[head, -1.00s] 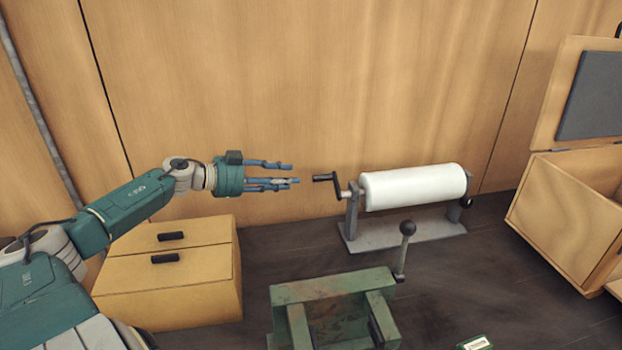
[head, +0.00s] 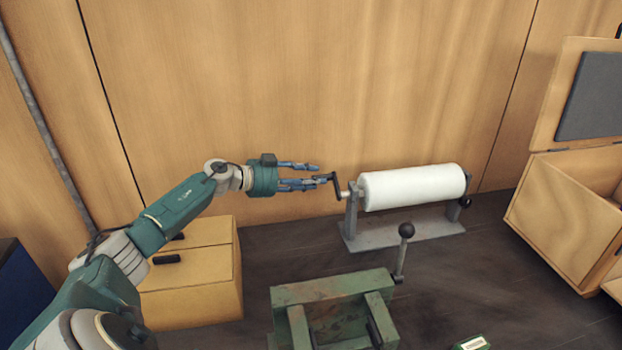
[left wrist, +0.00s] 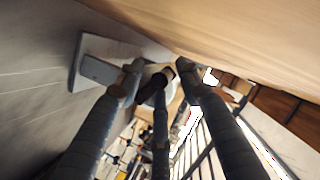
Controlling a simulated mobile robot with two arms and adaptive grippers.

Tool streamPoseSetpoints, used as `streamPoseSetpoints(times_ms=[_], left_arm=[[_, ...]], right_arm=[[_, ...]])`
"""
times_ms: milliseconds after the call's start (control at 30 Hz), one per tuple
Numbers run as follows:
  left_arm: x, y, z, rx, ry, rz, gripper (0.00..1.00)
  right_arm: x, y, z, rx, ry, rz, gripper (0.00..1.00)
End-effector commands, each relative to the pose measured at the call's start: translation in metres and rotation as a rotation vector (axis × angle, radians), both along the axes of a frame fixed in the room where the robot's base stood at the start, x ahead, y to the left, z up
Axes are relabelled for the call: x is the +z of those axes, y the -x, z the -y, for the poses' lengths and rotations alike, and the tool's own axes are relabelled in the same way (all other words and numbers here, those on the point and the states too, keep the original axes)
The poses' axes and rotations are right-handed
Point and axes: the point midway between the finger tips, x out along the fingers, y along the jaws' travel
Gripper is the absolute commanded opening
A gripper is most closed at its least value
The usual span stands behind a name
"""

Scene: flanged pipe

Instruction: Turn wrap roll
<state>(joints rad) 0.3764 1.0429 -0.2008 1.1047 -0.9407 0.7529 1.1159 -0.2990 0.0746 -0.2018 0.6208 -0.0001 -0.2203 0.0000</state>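The white wrap roll (head: 412,187) lies level on a grey metal stand (head: 405,233). A crank (head: 337,186) with a dark handle sticks out at its left end. My left gripper (head: 321,175) reaches in from the left, its fingertips at the crank handle. In the left wrist view the dark handle (left wrist: 160,82) lies between the spread fingers (left wrist: 157,72), and the fingers do not look closed on it. The grey stand (left wrist: 88,62) shows beyond the left finger. The roll is mostly hidden there. My right gripper is not in view.
A green vise-like block (head: 330,290) with a ball-topped lever (head: 406,232) stands in front of the roll. A yellow drawer box (head: 200,290) sits below my left arm. An open wooden box (head: 565,225) stands at right. A wooden wall rises close behind.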

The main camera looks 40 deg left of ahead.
Motion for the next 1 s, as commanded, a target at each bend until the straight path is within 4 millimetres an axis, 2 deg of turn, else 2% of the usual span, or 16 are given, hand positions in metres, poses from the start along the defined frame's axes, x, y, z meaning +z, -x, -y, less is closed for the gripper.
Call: streamPoseSetpoints(times_ms=[100, 267, 300, 667, 1000], left_arm=[[0.0, 0.0, 0.0, 0.0, 0.0, 0.0, 0.34], [0.0, 0.0, 0.0, 0.001, 0.0, 0.001, 0.02], [0.0, 0.0, -0.001, 0.001, 0.0, 0.001, 0.0], [0.003, -0.001, -0.002, 0.004, 0.019, -0.011, 0.0], [-0.005, -0.001, -0.003, 0.009, 0.172, -0.128, 0.0]], right_arm=[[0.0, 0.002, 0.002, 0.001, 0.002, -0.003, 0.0], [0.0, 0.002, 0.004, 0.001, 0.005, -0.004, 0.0], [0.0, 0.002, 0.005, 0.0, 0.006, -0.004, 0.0], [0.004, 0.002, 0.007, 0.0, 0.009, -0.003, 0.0], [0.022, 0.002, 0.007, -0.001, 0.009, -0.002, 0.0]])
